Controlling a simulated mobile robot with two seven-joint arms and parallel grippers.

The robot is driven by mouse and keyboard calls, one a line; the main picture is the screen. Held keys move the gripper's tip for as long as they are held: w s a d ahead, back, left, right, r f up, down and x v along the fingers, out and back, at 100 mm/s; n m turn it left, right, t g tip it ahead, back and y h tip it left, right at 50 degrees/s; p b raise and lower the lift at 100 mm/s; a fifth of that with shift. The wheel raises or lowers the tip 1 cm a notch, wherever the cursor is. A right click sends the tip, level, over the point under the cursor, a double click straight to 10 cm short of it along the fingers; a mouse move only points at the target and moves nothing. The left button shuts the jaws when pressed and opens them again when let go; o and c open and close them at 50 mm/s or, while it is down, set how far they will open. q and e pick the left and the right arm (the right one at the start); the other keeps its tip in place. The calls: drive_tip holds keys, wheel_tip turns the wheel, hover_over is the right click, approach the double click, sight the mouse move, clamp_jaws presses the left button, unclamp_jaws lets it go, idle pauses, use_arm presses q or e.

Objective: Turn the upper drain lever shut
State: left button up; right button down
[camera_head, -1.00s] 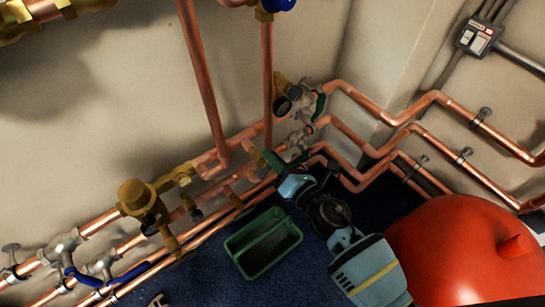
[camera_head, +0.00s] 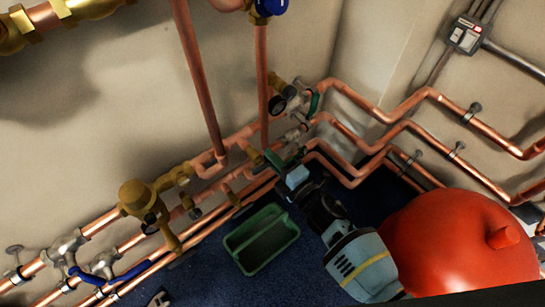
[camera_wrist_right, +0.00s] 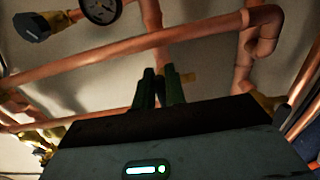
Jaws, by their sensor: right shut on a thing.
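My right gripper (camera_head: 274,161) reaches in from the lower right to a small brass drain fitting (camera_head: 256,157) on the copper pipes. My left gripper is not in view.
Copper pipes (camera_head: 392,107) run along the wall close around the gripper. A green tray (camera_head: 236,244) lies on the blue floor below. A red tank (camera_head: 455,245) stands right of my arm.

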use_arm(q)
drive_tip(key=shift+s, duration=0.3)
use_arm(e)
drive_tip(key=shift+f, duration=0.15)
drive_tip(key=c, duration=1.5)
unclamp_jaws()
drive_tip(key=shift+o, duration=0.2)
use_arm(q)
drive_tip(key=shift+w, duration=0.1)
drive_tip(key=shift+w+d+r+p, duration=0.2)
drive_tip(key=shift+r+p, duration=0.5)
use_arm(e)
drive_tip(key=v, duration=0.8)
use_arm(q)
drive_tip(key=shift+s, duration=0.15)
